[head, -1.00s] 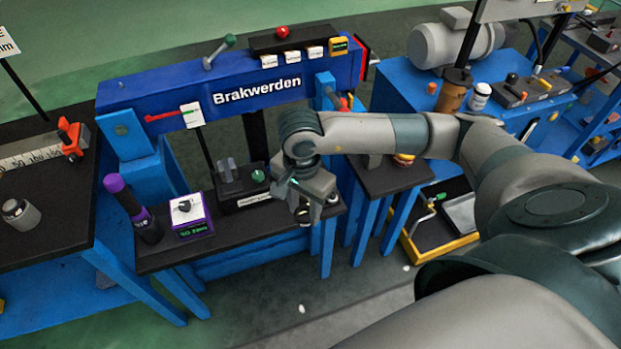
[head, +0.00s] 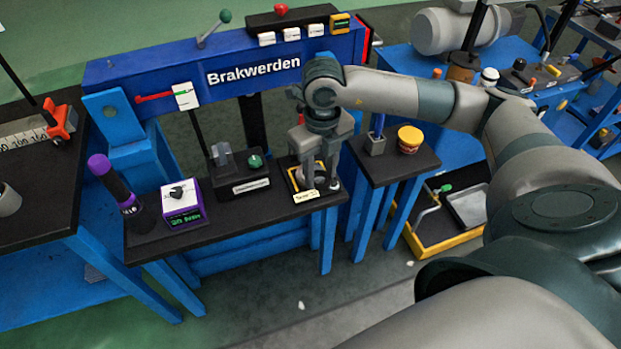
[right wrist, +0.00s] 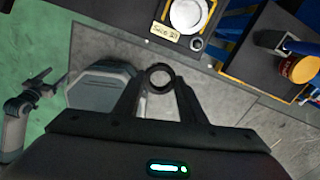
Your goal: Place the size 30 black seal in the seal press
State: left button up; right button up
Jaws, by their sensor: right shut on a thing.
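My right gripper (right wrist: 159,80) is shut on a black ring, the black seal (right wrist: 149,77), held between its fingertips in the right wrist view. In the head view my right gripper (head: 317,178) is over a yellow-edged tray (head: 294,178) at the bench's right end; the seal is not clear there. The tray has a label (head: 306,196) that seems to read "Size 30" in the wrist view. A black device with a green knob (head: 255,161) stands left of it, possibly the seal press; its label is too small to read. My left gripper (right wrist: 42,86) seems to show, blurred, in the wrist view.
A round pale disc (right wrist: 188,14) lies in the tray, with a small dark ring (right wrist: 196,44) beside it. A purple-and-white dial box (head: 181,202) and a purple-capped bottle (head: 112,182) stand left. A small side table (head: 395,165) stands right.

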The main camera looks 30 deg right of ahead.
pick_arm(q)
jog(key=shift+a+r, duration=0.1)
jog(key=shift+r, duration=0.2)
pick_arm(e)
jog(key=shift+w+d+m, duration=0.1)
jog(key=shift+d+m, duration=0.1)
jog(key=shift+m, duration=0.5)
jog(key=shift+w+d+m, duration=0.1)
jog(key=shift+d+m, duration=0.05)
jog(key=shift+m, duration=0.55)
jog(key=w+d+f, duration=0.1)
jog(key=w+f, duration=0.1)
jog(key=w, duration=0.1)
jog(key=w+d+f, duration=0.1)
jog(key=w+f, duration=0.1)
jog(key=w, duration=0.2)
jog(key=w+d+f, duration=0.2)
jog(key=w, duration=0.1)
jog(key=shift+w+f+p, duration=0.2)
jog(key=shift+f+p, duration=0.1)
jog(key=shift+f, duration=0.1)
jog(key=shift+w+d+f, duration=0.1)
jog(key=shift+w+f, duration=0.05)
jog(key=shift+w, duration=0.05)
pick_arm(q)
jog(key=f, duration=0.2)
jog(key=shift+s+a+f, duration=0.1)
jog(key=shift+a+f, duration=0.1)
jog(key=shift+f, duration=0.1)
jog(key=shift+s, duration=0.1)
